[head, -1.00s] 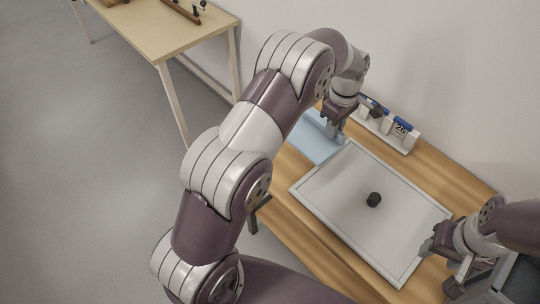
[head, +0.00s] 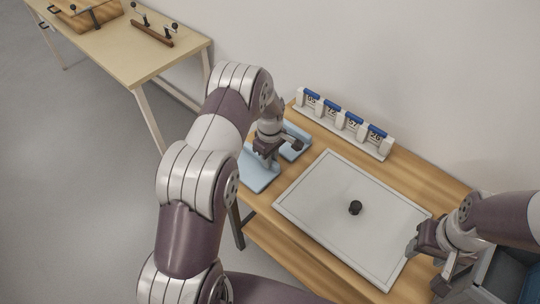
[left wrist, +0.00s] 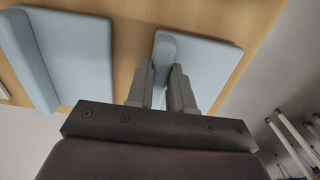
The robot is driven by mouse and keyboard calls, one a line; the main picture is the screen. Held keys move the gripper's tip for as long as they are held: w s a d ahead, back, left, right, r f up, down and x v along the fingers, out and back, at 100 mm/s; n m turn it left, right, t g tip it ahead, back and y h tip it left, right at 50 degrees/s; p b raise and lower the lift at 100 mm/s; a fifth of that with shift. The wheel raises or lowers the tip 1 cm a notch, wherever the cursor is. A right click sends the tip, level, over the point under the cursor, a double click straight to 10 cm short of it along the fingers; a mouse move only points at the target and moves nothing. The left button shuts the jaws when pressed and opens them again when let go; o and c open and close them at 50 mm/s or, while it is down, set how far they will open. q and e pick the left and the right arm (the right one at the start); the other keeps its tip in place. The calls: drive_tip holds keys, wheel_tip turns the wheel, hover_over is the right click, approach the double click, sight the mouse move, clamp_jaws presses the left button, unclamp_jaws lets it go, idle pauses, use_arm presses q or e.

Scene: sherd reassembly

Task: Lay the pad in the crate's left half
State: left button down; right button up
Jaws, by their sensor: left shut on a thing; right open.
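Two light blue pads, each a flat plate with a raised ridge, lie on the wooden table left of the white panel. The near pad (head: 258,174) is by the table's left edge; the far pad (head: 296,146) is beside it. My left gripper (head: 266,153) is over the near pad. In the left wrist view its fingers (left wrist: 160,88) are shut on the ridge of the right-hand pad (left wrist: 205,62); the other pad (left wrist: 70,55) is apart at left. The crate (head: 487,270), grey with a dark blue inside, is partly visible at bottom right. My right gripper (head: 425,258) is open and empty beside it.
A white rack (head: 345,131) with blue-topped, numbered pieces stands along the wall. Another table (head: 150,55) with wooden items stands at back left.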

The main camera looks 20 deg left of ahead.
use_arm(q)
drive_tip(key=shift+f+b, duration=0.25)
drive_tip(key=shift+b, duration=0.05)
drive_tip(key=c, duration=1)
unclamp_jaws()
drive_tip(key=shift+w, duration=0.1)
